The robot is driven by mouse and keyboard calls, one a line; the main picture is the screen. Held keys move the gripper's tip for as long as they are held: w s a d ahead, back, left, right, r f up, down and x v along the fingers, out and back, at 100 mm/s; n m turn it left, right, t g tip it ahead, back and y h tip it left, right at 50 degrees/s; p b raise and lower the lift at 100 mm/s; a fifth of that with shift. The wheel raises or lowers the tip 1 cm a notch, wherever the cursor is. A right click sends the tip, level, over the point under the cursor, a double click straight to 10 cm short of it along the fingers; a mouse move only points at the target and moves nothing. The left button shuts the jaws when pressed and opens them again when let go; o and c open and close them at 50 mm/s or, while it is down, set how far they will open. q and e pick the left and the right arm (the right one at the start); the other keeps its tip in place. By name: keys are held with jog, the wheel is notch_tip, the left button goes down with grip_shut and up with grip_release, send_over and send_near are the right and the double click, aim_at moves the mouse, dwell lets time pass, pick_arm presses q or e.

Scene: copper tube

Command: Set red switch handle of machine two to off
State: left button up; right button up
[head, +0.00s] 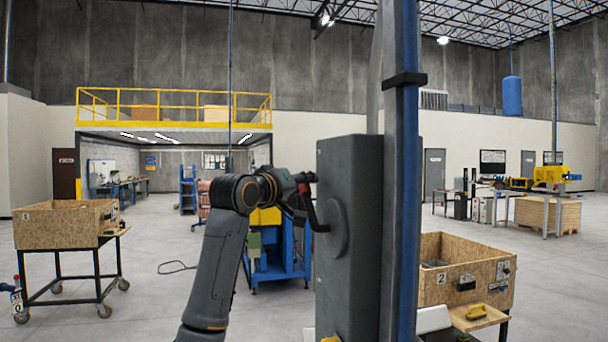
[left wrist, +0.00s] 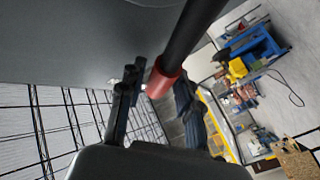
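The grey switch box (head: 345,240) stands upright in the middle of the head view, against a post. Its dark handle (head: 317,218) sticks out on the left side, by a round hub. In the left wrist view the handle is a black rod (left wrist: 192,38) with a red end (left wrist: 162,80). My left gripper (head: 303,184) is at the handle's upper end. In the left wrist view my left gripper (left wrist: 155,84) has its fingers apart, with the red end between them. I cannot tell whether either finger touches it. My right gripper is not in view.
A grey post with a blue pipe (head: 407,200) stands just right of the box. A wooden crate marked 2 (head: 470,285) is at the right, and a crate marked 1 (head: 60,228) on a wheeled table at the left. A blue cart (head: 280,265) stands behind my arm.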

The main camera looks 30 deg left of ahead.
pick_arm(q)
jog(key=shift+w, duration=0.4)
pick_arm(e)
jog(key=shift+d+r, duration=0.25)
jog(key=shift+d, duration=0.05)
pick_arm(q)
jog(key=shift+c, duration=0.4)
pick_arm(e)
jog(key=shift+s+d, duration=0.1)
pick_arm(q)
grip_shut()
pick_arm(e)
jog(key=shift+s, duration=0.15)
